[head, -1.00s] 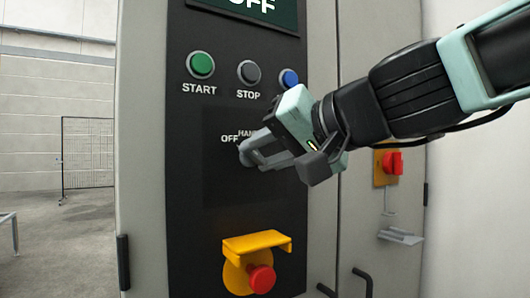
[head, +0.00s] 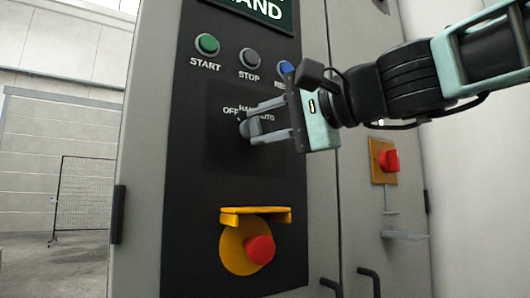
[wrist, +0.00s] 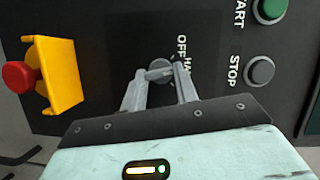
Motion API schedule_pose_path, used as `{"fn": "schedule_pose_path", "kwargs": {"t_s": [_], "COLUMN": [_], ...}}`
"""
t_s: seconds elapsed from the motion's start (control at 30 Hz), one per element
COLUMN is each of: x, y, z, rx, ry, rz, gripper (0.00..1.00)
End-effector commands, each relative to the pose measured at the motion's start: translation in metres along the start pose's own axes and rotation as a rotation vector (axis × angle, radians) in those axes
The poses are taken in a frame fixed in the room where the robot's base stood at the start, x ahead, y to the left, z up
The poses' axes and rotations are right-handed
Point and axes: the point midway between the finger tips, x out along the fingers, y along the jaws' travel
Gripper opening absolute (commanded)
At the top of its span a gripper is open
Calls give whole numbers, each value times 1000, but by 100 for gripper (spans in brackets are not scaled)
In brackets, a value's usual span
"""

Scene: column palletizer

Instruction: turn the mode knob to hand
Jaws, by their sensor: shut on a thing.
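The mode knob (head: 246,129) is a small grey knob on the black control panel (head: 190,190), under the labels OFF, HAND and AUTO. My gripper (head: 255,130) reaches it from the right, with its two grey fingers shut on the knob. The wrist view also shows the knob (wrist: 160,70) between the fingertips, which partly hide it. The display (head: 262,12) at the panel's top reads HAND.
Green START (head: 207,44), grey STOP (head: 249,57) and blue (head: 286,68) buttons sit above the knob. A red emergency button (head: 260,249) under a yellow guard (head: 255,214) sits below. A red switch (head: 390,161) is on the right cabinet.

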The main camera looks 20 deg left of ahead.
Motion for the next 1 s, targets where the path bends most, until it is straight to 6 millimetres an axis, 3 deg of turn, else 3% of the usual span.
{"fn": "schedule_pose_path", "kwargs": {"t_s": [0.03, 0.4, 0.93, 0.97, 1.0], "x": [0, 0, 0, 0, 0], "y": [7, 4, 3, 3, 3], "z": [0, -1, -1, -1, -1], "rx": [27, 164, 185, 184, 184], "ry": [2, 2, 3, 3, 3], "rz": [-11, -67, -74, -74, -74], "gripper": [7, 7, 7, 38, 49]}}
